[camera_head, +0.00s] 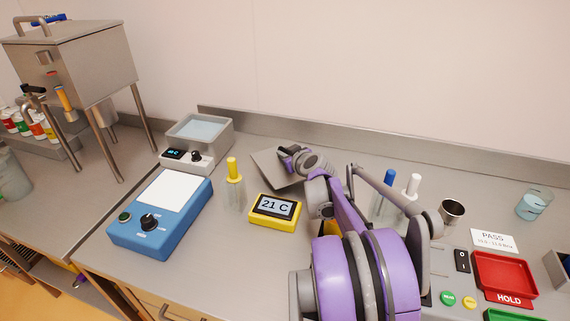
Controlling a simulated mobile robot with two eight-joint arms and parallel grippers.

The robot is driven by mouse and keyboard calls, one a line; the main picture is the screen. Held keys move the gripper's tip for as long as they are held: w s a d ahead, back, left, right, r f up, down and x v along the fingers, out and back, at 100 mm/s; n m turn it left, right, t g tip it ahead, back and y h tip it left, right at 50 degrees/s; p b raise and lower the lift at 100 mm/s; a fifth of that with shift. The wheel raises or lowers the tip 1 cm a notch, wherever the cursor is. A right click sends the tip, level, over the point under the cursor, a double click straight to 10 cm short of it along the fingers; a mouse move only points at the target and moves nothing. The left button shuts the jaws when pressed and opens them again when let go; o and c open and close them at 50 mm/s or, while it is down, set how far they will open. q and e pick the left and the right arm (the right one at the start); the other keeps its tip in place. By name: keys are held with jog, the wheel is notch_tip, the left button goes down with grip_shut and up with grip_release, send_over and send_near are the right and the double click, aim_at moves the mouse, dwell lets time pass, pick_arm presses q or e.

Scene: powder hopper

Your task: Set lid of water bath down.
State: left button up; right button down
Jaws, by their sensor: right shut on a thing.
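The water bath (212,155) is a grey box with a dark display and a black knob, at the back left of the counter. Its top is open and pale blue water shows inside. The lid (268,170) is a flat grey plate to the right of the bath, apart from it. My right gripper (287,158) is shut on the lid, at its right side. The gripper and arm hide part of the lid. I cannot tell whether the lid touches the counter. My left gripper is not in view.
A yellow thermometer display (274,209) and a yellow-capped bottle (235,184) stand in front of the lid. A blue device (160,216) with a white plate is front left. Blue- and white-capped bottles, a metal cup (451,211) and a red tray (503,275) are right.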

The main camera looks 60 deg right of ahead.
aim_at(294, 175)
jog(key=shift+f, duration=1.7)
jog(key=shift+f+b, duration=0.1)
jog(key=shift+b, duration=0.25)
jog(key=c, duration=0.8)
grip_release()
jog(key=shift+s+r, duration=0.1)
jog(key=shift+r, duration=0.1)
jog(key=p+v, duration=0.1)
jog(key=v, duration=0.6)
jog(key=shift+s+a, duration=0.1)
jog(key=shift+a, duration=0.05)
